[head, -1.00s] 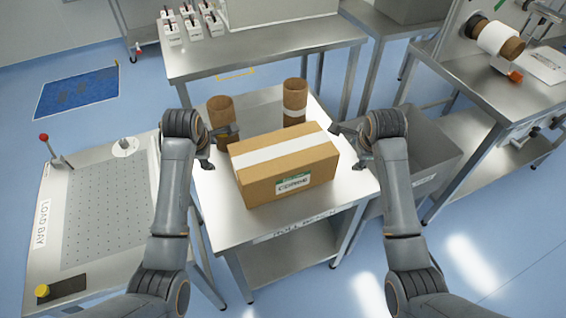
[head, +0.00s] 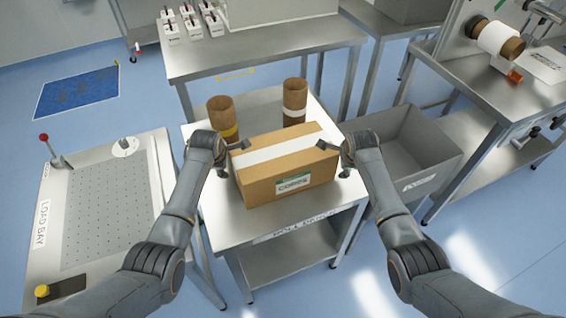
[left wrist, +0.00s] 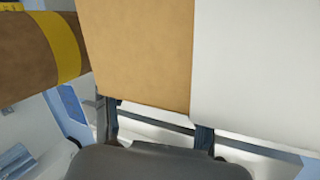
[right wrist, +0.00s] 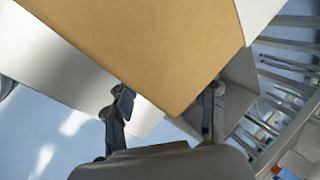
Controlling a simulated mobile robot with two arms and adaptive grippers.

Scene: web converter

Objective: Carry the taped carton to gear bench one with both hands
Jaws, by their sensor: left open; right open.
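The taped carton (head: 287,170) is a brown box with a white tape strip along its top and a green-and-white label on its front. It sits on the steel roll bench (head: 240,222). My left gripper (head: 232,159) is open at the carton's left end, and my right gripper (head: 333,160) is open at its right end. The carton (left wrist: 135,50) fills the upper left wrist view, beyond the open fingers (left wrist: 157,126). In the right wrist view the carton (right wrist: 150,45) overlaps the space ahead of the fingers (right wrist: 165,108). I cannot tell whether either gripper touches it. No bench label reads gear bench one.
Two brown cores (head: 222,115) (head: 295,100) stand behind the carton. A grey bin (head: 415,150) is right of the bench. The load bay table (head: 100,262) is at left, a steel bench (head: 270,55) behind, and a machine bench (head: 470,80) at right. Blue floor shows between them.

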